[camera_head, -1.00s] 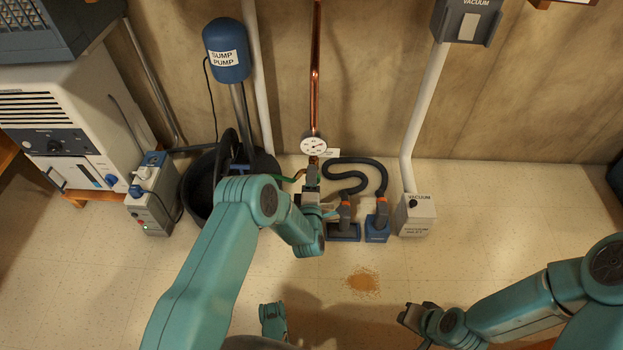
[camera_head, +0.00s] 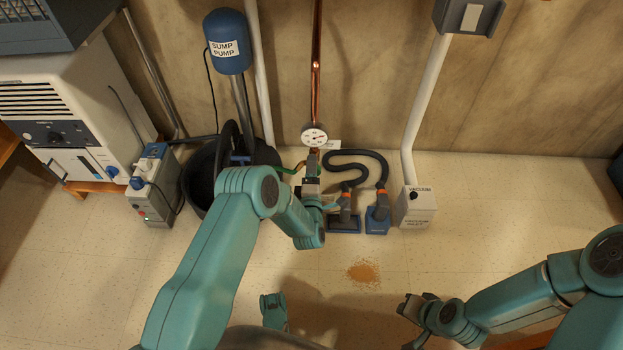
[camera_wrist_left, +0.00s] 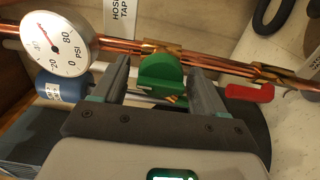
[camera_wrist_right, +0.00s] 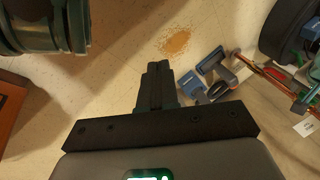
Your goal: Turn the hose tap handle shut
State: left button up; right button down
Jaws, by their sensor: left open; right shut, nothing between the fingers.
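The green tap handle (camera_wrist_left: 162,74) sits on the copper pipe (camera_wrist_left: 200,62) below a "HOSE TAP" label (camera_wrist_left: 121,16) in the left wrist view. My left gripper (camera_wrist_left: 160,70) is open, with one finger on each side of the handle; I see gaps between the fingers and the handle. In the head view my left gripper (camera_head: 311,184) is at the foot of the copper pipe and its arm hides most of the tap. My right gripper (camera_head: 405,307) is low at the right over the floor. In the right wrist view its fingers (camera_wrist_right: 158,75) are shut and empty.
A pressure gauge (camera_wrist_left: 57,44) and a red lever (camera_wrist_left: 250,92) flank the handle. Near the tap are a black tub (camera_head: 198,180), the blue sump pump (camera_head: 227,42), vacuum heads (camera_head: 376,220) and the vacuum inlet box (camera_head: 417,207). Spilled grains (camera_head: 363,273) lie on otherwise open floor.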

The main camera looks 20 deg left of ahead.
pick_arm(q)
jog(key=p+v, duration=1.3)
jog(key=v, duration=0.3)
pick_arm(e)
jog(key=s+a+r+g, duration=0.2)
jog(key=s+r, duration=0.4)
jog(key=r, duration=0.7)
jog(key=shift+n+y, duration=0.3)
pick_arm(q)
jog(key=shift+s, duration=0.1)
pick_arm(e)
jog(key=shift+a+f, duration=0.1)
